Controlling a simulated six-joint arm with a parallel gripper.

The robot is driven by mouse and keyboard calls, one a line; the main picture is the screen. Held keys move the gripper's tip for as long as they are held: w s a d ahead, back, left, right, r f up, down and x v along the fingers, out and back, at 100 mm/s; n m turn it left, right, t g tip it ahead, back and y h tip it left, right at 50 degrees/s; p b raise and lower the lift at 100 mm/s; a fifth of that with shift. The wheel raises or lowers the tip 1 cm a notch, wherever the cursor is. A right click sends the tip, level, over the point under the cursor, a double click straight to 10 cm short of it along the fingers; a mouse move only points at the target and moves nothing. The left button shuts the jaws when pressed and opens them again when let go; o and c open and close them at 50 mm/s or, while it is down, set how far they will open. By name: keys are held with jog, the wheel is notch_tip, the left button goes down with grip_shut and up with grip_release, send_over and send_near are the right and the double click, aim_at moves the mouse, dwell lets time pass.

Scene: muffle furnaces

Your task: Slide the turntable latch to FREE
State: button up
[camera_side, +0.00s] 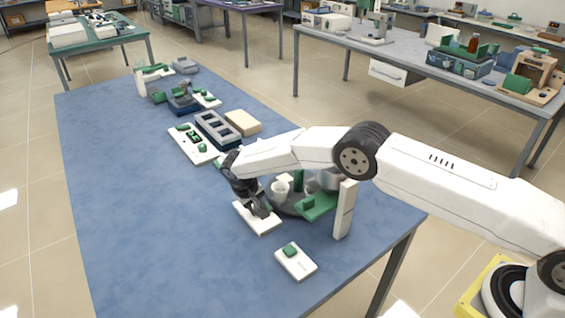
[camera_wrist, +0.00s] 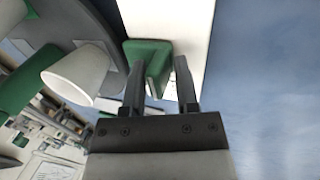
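My gripper (camera_side: 261,210) is low over a white plate (camera_side: 262,225) beside the turntable in the side view. In the wrist view my gripper (camera_wrist: 160,85) has its two dark fingers apart. A green block (camera_wrist: 152,58), seemingly the latch slider, is on the white plate (camera_wrist: 190,35). It shows partly between the fingers, and the left finger overlaps its left part. I cannot tell whether they touch. The grey turntable (camera_wrist: 88,22) is at the left with a white cup (camera_wrist: 75,75) by it. The FREE marking is not readable.
A second white plate (camera_side: 297,264) with a green knob (camera_side: 290,250) lies near the table's front corner. A white post (camera_side: 344,210) and green part (camera_side: 316,207) stand right of my gripper. The blue table (camera_side: 150,230) is clear to the left.

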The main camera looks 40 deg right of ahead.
jog(key=shift+r, duration=3.45)
jog(key=shift+s+d+r, duration=0.25)
jog(key=shift+s+r, duration=0.05)
jog(key=shift+r, duration=0.35)
jog(key=s+d+r+y, duration=0.1)
jog(key=s+d+r, duration=0.2)
jog(key=s+r, duration=0.25)
jog(key=s+d+r+y, duration=0.2)
jog(key=s+d+r, duration=0.15)
jog(key=s, duration=0.35)
jog(key=s+d+t, duration=0.1)
jog(key=s+d, duration=0.2)
jog(key=s, duration=0.6)
jog(key=s+d+t, duration=0.1)
jog(key=s+d, duration=0.2)
jog(key=s, duration=0.5)
jog(key=shift+s+r+t, duration=0.3)
jog(key=shift+s+r, duration=0.1)
